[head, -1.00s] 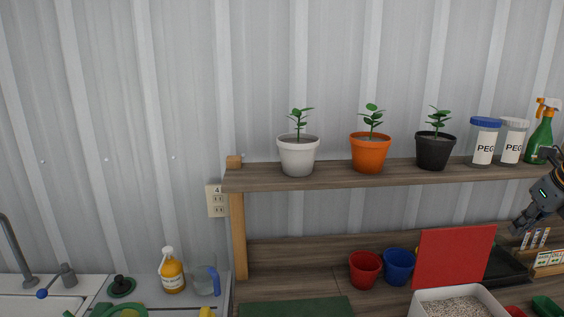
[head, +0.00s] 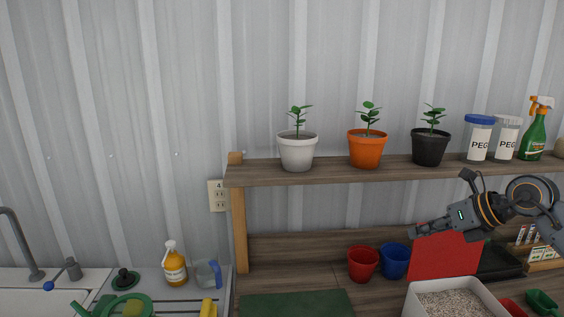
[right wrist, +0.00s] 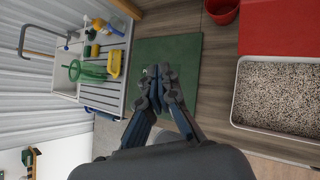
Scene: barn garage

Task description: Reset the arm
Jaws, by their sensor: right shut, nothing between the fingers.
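My right gripper (head: 424,230) reaches in from the right in the head view, in front of the red panel (head: 436,260) and below the shelf. It points left and is empty. In the right wrist view its fingers (right wrist: 158,75) are together, with the green mat (right wrist: 185,52) behind them. My left gripper is not in either view.
A shelf (head: 330,173) holds a white pot (head: 297,153), an orange pot (head: 367,150), a black pot (head: 430,148), PEG jars and a spray bottle (head: 533,132). Red (head: 362,264) and blue (head: 395,261) pots and a gravel tray (head: 410,300) stand below. A sink area lies left.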

